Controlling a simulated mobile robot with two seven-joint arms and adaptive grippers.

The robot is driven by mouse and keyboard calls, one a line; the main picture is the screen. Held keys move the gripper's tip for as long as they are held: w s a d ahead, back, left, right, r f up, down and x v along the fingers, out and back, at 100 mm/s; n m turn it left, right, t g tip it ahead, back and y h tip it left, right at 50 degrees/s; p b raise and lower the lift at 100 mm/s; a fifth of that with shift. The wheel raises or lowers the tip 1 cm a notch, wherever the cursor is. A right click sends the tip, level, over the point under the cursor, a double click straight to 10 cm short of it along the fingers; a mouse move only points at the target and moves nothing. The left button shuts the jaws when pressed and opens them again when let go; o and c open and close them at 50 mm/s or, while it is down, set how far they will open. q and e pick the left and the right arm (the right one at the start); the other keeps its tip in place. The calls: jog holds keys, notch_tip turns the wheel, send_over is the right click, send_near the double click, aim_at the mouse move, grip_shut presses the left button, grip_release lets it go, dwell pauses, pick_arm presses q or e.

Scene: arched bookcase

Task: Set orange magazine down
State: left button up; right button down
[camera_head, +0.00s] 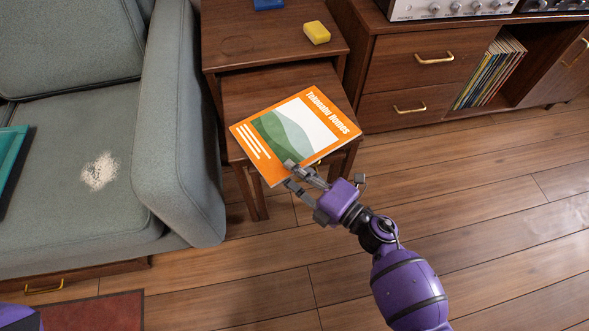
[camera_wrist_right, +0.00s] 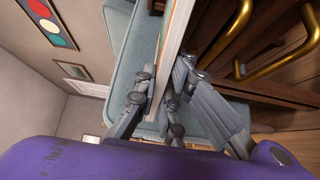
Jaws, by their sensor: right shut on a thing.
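The orange magazine (camera_head: 268,146) has a white and green landscape picture and a title along one edge. In the head view it lies roughly flat over the lower nesting table (camera_head: 243,88), with its left and front corners past the table's edges. I cannot tell whether it touches the top. My right gripper (camera_head: 297,172) is shut on the magazine's near edge. In the right wrist view the magazine (camera_wrist_right: 174,45) shows edge-on between the fingers (camera_wrist_right: 160,103). My left gripper is not in view.
A taller table (camera_head: 225,50) behind holds a yellow block (camera_head: 316,32) and a blue item (camera_head: 268,4). A grey-green sofa (camera_head: 178,130) stands close on the left. A wooden cabinet (camera_head: 400,75) with brass handles stands at the right.

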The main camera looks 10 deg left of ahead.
jog(key=shift+f, duration=0.1)
jog(key=c, duration=1.8)
grip_release()
jog(key=shift+c, duration=0.2)
jog(key=shift+d, duration=0.1)
jog(key=p+v, duration=0.1)
jog(key=v, duration=1)
jog(key=shift+s+d, duration=0.3)
